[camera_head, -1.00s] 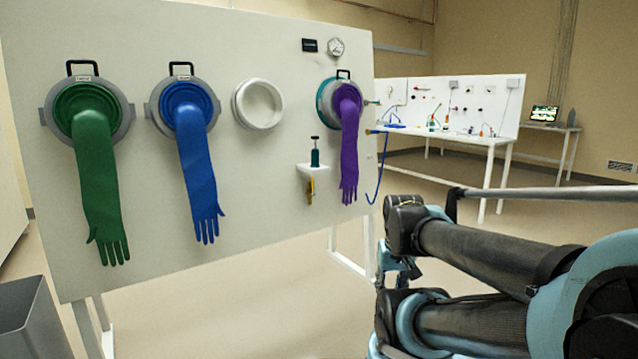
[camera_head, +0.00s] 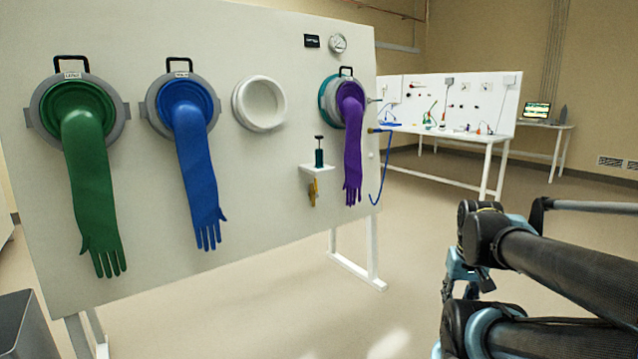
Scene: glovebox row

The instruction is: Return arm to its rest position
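My arm (camera_head: 560,260) is folded at the lower right of the head view, with dark links and light blue joints. Part of a light blue and dark mechanism (camera_head: 462,275) shows at its left end, low in front of the panel's right side. I cannot make out fingertips there, so whether my gripper is open or shut does not show. Nothing is seen held. The arm is apart from the glovebox panel (camera_head: 270,215), with floor showing between them.
The panel carries a green glove (camera_head: 92,190), a blue glove (camera_head: 197,175), an empty white ring port (camera_head: 260,104) and a purple glove (camera_head: 353,145). A small shelf (camera_head: 317,169) holds a green pump-like item (camera_head: 319,153). A grey bin (camera_head: 30,330) stands lower left.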

